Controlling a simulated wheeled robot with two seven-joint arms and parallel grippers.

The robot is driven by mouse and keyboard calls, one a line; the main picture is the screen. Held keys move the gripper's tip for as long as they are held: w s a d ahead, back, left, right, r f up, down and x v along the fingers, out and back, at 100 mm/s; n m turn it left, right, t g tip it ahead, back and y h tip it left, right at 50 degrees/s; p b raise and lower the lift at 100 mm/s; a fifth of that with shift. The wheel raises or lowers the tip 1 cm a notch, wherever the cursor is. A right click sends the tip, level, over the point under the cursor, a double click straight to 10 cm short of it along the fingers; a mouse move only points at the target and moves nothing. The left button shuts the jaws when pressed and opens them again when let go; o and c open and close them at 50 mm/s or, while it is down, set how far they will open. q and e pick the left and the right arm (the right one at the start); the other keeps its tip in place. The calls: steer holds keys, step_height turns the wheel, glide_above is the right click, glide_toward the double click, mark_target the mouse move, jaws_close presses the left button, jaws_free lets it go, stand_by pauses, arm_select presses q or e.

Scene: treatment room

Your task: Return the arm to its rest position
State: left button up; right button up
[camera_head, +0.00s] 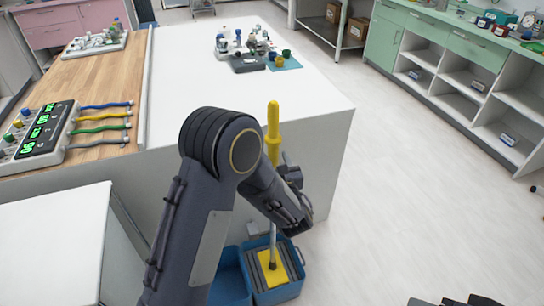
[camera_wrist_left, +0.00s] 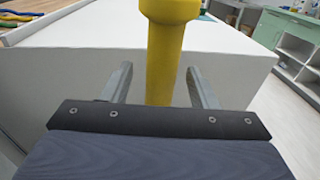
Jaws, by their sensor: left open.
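My left arm reaches in from the lower left in the head view and bends down at the elbow. My left gripper (camera_head: 285,163) is beside the yellow handle (camera_head: 273,125) of an upright mop-like tool, partly hidden by my own arm. In the left wrist view the gripper's two fingers (camera_wrist_left: 160,88) are open, one on each side of the yellow handle (camera_wrist_left: 172,50), with visible gaps. The tool's grey shaft stands down in a blue two-part bucket (camera_head: 285,295) with a yellow piece at its foot. My right gripper is not clearly seen.
A white counter (camera_head: 315,105) stands just behind the tool, bearing a wooden board (camera_head: 105,75), a device with green digits (camera_head: 38,135) and small instruments. A white cabinet top (camera_head: 50,240) is at lower left. Green shelving (camera_head: 470,60) lines the right. The floor between is clear.

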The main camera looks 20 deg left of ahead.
arm_select(q)
steer(key=v, duration=0.5)
steer(key=shift+b, duration=0.3)
steer(key=s+a+r+n+g+y, duration=0.1)
steer(key=s+a+n+g+y, duration=0.1)
steer(key=s+a+n+g, duration=0.3)
steer(key=s+a+r+n+g+y, duration=0.1)
steer(key=a+r+n+g, duration=0.15)
steer(key=a, duration=0.45)
steer(key=s+a+f+n+g+h, duration=0.1)
steer(key=s+a+n+g+h, duration=0.15)
steer(key=s+n, duration=0.35)
steer(key=s+a+f+n+g+h, duration=0.1)
steer(key=s+a+n+g, duration=0.25)
steer(key=s, duration=0.35)
steer(key=s+d+n+h, duration=0.5)
steer(key=s+n+h, duration=0.1)
steer(key=s+n, duration=0.25)
steer(key=s+d+r+n+t+h+p, duration=0.2)
steer(key=d+r+n+t+h+p, duration=0.1)
steer(key=d+r+n+h, duration=0.2)
step_height(320, 180, up, 2)
steer(key=shift+s+d+r+n, duration=0.1)
steer(key=shift+s+d+n, duration=0.15)
steer(key=shift+d+n, duration=0.55)
